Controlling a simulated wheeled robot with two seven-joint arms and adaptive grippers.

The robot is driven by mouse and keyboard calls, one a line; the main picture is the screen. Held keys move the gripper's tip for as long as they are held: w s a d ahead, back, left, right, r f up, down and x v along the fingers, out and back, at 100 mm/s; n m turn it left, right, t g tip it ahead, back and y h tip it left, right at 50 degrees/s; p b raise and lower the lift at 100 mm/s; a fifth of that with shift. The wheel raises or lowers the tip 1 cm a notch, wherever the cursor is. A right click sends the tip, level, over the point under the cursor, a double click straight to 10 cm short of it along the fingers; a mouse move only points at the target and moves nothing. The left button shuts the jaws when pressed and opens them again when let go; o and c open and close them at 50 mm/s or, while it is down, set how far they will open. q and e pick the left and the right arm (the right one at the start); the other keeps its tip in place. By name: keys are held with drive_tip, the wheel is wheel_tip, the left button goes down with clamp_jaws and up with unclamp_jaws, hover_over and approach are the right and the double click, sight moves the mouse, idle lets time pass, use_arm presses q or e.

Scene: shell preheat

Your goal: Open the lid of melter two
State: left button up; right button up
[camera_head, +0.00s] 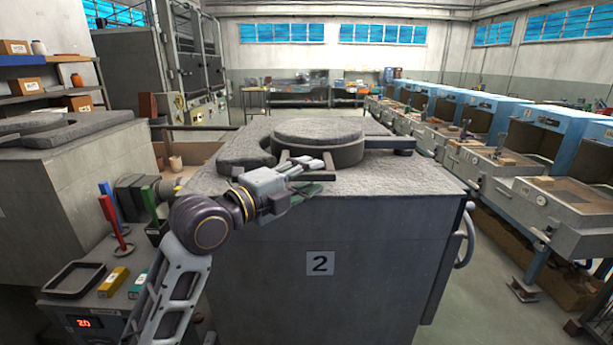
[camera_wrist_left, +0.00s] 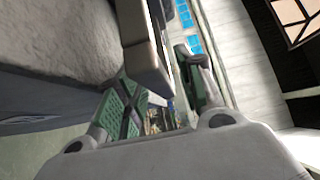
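Melter two (camera_head: 393,250) is a large grey block with a "2" label on its front. Its lid (camera_head: 318,128) is a thick round grey disc on the rough top surface, and it looks closed. My left gripper (camera_head: 314,178) is at the front of the top, just in front of the lid. In the left wrist view my left gripper (camera_wrist_left: 157,95) has its green-padded fingers spread apart. A grey bar (camera_wrist_left: 145,50) reaches into the gap between them; I cannot tell whether they touch it. My right gripper is not in view.
A second grey melter (camera_head: 70,175) stands at the left. A control bench with a black tray (camera_head: 74,279), coloured tools and small boxes is at the lower left. Blue-backed machines (camera_head: 550,135) line the right side.

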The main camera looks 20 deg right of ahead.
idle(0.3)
use_arm(q)
clamp_jaws()
drive_tip(key=shift+s+d, duration=0.1)
idle(0.5)
